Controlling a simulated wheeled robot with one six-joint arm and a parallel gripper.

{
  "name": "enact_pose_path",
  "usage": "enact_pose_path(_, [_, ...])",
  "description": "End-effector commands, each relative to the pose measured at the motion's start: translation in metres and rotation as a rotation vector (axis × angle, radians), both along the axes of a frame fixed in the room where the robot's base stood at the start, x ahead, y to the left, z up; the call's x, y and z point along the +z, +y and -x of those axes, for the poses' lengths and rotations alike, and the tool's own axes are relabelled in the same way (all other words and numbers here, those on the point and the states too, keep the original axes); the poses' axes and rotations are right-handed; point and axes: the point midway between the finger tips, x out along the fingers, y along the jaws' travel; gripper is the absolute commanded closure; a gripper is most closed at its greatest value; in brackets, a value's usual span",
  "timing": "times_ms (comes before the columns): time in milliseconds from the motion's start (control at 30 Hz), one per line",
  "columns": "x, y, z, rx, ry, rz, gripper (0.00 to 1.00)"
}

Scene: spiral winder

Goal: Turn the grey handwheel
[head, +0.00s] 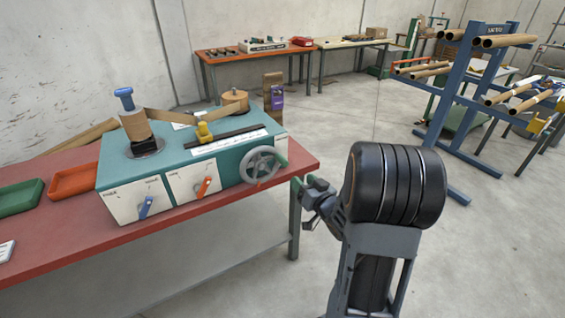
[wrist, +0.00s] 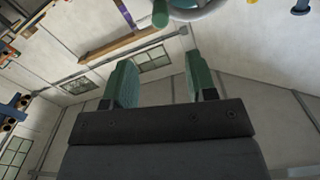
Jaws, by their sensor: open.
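The grey handwheel (head: 261,164) is a spoked wheel on the front right of the teal winder (head: 143,168). A green handle (head: 281,147) shows at its upper right edge. In the wrist view the handwheel (wrist: 203,10) is cut off at the top edge, with the green handle (wrist: 160,12) beside it. My gripper (head: 297,184) is just right of the wheel, near the table's right end. In the wrist view its two green fingers (wrist: 158,72) stand apart with nothing between them. The green handle appears beyond the fingertips, roughly in line with the gap. The gripper is open and not touching the wheel.
The winder stands on a red-topped table (head: 230,198). A blue lever (head: 146,207) and an orange lever (head: 203,187) are on its front. Red (head: 73,180) and green (head: 20,197) trays lie at left. A blue rack (head: 463,95) stands at right. Floor between is clear.

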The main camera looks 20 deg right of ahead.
Motion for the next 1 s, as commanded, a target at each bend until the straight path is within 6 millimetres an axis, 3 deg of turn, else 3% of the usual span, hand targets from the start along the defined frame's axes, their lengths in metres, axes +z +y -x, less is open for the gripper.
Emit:
enact_pose_path(167, [0.000,0.003,-0.022,0.010,-0.011,-0.008,0.48])
enact_pose_path(600, [0.000,0.012,-0.102,0.007,-0.009,-0.006,0.48])
enact_pose_path(800, [0.000,0.014,-0.124,0.006,-0.009,-0.006,0.48])
enact_pose_path(1000, [0.000,0.015,-0.132,0.005,-0.010,-0.007,0.48])
